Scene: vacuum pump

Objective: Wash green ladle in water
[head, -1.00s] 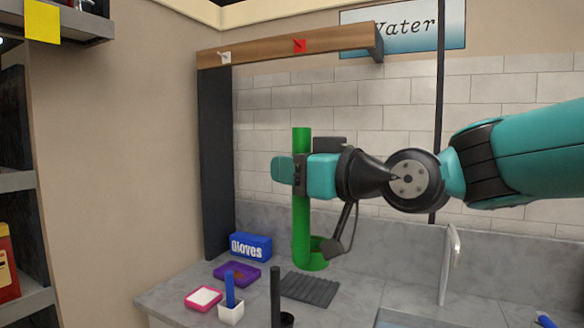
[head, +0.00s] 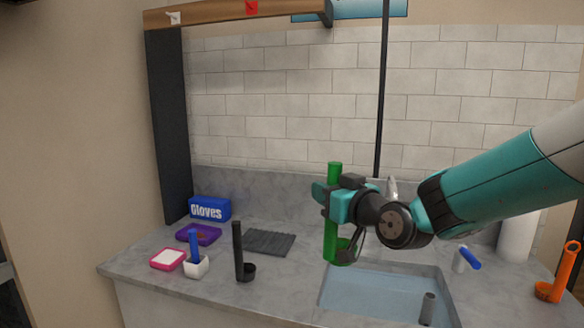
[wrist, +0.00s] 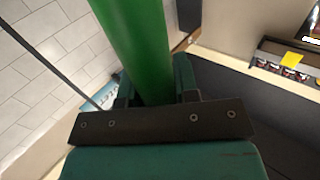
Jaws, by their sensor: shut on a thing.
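The green ladle (head: 331,237) is upright, its handle in my gripper (head: 330,200) and its cup at the bottom. My gripper is shut on the handle. In the wrist view the green handle (wrist: 135,45) fills the top middle, between the fingers. The ladle's cup is out of sight there.
A black ladle (head: 239,255) stands on the counter left of the sink, near a grey ribbed mat (head: 268,242). A grey cylinder (head: 428,308) is in the sink.

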